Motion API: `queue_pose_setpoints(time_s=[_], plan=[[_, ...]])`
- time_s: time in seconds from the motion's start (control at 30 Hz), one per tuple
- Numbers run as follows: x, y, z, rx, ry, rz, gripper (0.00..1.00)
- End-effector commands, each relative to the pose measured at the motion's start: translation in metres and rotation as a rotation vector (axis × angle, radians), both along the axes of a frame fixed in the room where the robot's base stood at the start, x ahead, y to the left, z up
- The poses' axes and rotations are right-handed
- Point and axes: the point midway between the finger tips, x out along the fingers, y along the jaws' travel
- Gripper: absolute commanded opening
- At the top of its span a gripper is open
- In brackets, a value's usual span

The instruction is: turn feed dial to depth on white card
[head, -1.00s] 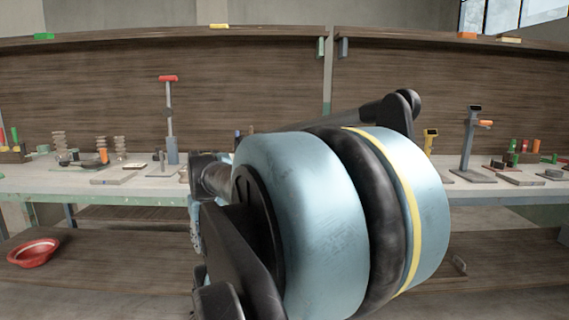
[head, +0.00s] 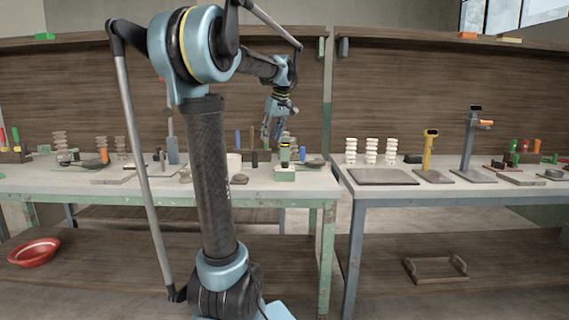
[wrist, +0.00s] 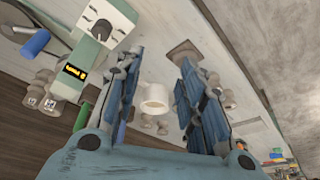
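In the wrist view a pale green machine (wrist: 66,84) shows at the upper left, with a small black screen with yellow marks. Its pale face carries a dark round knob (wrist: 103,30) that looks like the feed dial, with thin marks around it. I cannot read a depth, and cannot make out a white card for sure. My gripper (wrist: 162,58) is open, with the knob outside its fingers, to their left. A white cylinder (wrist: 155,97) shows in the gap, apparently beyond the fingers. In the head view my gripper (head: 272,128) hangs above the left bench.
The left bench (head: 60,190) carries several small tools, including a small green-based item (head: 285,174) below my gripper. The right bench (head: 400,191) holds white stacked pieces (head: 371,150), a yellow stand (head: 429,150) and a dark plate. A gap separates the benches. A red bowl (head: 34,252) lies low left.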

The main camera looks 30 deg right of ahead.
Motion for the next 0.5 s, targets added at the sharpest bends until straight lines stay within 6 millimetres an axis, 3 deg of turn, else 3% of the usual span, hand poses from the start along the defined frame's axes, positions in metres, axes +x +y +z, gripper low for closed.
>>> queue_pose_setpoints(time_s=[0.03, 0.2, 0.33, 0.5], plan=[[0.001, -0.025, 0.007, -0.003, -0.009, -0.008, 0.36], [-0.001, -0.082, 0.020, -0.016, -0.032, -0.007, 0.36], [-0.003, -0.104, 0.024, -0.022, -0.041, -0.005, 0.36], [0.000, -0.110, 0.019, -0.024, -0.044, -0.003, 0.36]])
